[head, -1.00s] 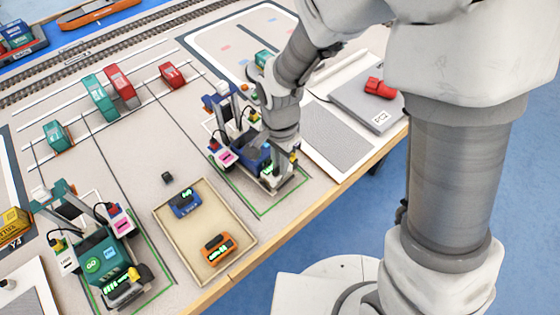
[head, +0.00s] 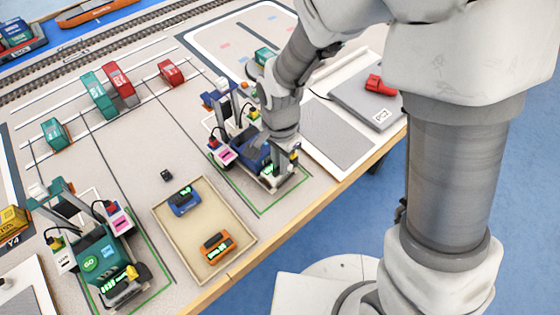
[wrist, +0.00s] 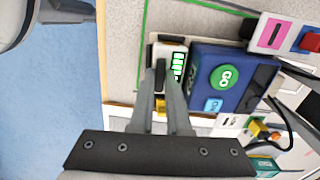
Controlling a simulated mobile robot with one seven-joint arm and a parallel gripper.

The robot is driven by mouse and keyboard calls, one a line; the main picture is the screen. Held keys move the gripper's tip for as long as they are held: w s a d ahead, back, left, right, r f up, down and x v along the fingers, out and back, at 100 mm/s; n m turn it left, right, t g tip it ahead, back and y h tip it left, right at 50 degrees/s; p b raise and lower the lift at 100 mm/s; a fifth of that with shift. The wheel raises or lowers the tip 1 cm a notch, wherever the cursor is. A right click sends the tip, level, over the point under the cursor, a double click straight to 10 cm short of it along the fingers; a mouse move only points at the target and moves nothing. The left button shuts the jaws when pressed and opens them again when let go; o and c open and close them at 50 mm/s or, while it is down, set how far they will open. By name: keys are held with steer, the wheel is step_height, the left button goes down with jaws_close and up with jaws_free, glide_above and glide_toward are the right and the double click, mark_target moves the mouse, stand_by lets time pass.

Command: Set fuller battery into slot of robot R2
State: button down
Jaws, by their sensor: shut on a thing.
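A white battery (wrist: 174,62) with a dark grip and several green charge bars sits at the end of the blue robot (wrist: 228,75) with the green GO button, in its slot area. I cannot tell whether it is fully seated. My gripper (wrist: 165,82) is shut on this battery, its fingers around the dark grip. In the head view my gripper (head: 284,165) points down at the near end of the blue robot (head: 252,152) and partly hides it and the battery. No R2 label is readable.
A shallow beige tray (head: 236,270) holds a blue battery (head: 184,201) and an orange battery (head: 217,247). A teal robot (head: 98,258) stands at the left. A small dark block (head: 167,175) lies behind the tray. A grey pad (head: 378,108) with a red object is at the right.

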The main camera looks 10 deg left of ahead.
steer(key=c, duration=0.8)
jaws_free()
